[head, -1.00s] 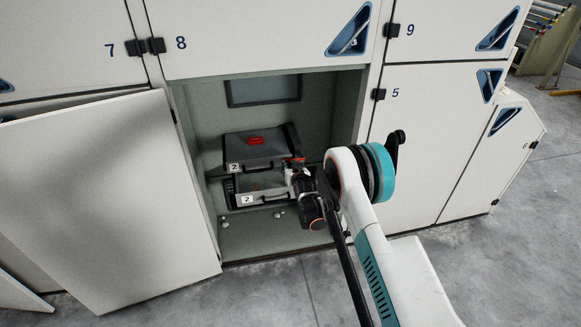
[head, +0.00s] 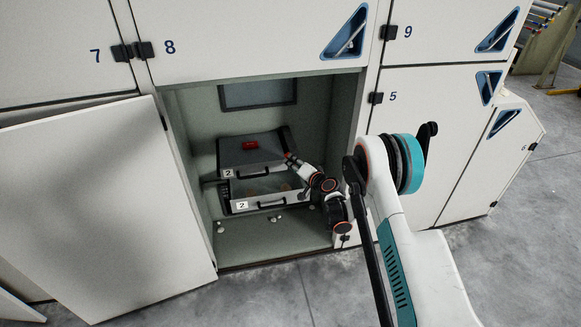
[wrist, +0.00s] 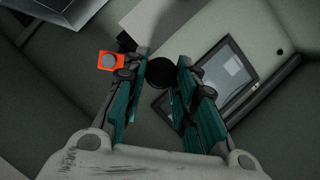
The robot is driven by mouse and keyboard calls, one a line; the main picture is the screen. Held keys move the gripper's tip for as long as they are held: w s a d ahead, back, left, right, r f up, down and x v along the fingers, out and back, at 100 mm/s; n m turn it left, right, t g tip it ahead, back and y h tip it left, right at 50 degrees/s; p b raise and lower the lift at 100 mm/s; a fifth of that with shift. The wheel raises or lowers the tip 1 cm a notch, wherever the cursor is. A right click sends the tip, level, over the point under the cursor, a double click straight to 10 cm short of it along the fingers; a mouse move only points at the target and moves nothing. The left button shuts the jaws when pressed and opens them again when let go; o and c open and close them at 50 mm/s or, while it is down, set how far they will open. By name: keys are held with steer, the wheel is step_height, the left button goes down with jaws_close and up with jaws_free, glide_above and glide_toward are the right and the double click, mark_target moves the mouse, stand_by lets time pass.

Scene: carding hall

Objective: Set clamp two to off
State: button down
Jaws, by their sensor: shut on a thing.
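The unit marked 2 stands inside the open cabinet in the head view. It has an upper grey box (head: 250,160) with a red patch on top and a lower box (head: 262,206) with a black handle; both carry a "2" label. My gripper (wrist: 160,75) reaches in from the right, at the right side of the upper box in the head view (head: 291,158). In the wrist view its teal-lined fingers are shut on a black round knob (wrist: 160,73). An orange square plate with a grey round centre (wrist: 110,61) is beside the left finger. I cannot tell the knob's setting.
The cabinet's white door (head: 95,205) hangs open at left. A dark-framed panel (head: 258,93) is on the cabinet's back wall. Small pale knobs (head: 272,219) stand on the cabinet floor below the boxes. Closed doors flank the opening at right.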

steer(key=shift+w+d+r+m+t+y, duration=0.15)
steer(key=shift+d+m+t+y, duration=0.15)
steer(key=shift+d+m, duration=0.5)
steer(key=shift+w+d+m+t+y, duration=0.25)
steer(key=shift+d+m+y, duration=0.2)
steer(key=shift+m, duration=0.7)
steer(key=shift+w+d+r+m+t+y, duration=0.1)
steer(key=shift+d+m+t+y, duration=0.2)
steer(key=shift+d+m, duration=0.5)
steer(key=shift+a+m, duration=0.15)
steer(key=shift+m, duration=0.1)
steer(key=c, duration=1.3)
jaws_free()
steer(key=v, duration=0.7)
steer(key=shift+d, duration=0.25)
steer(key=shift+s, duration=0.1)
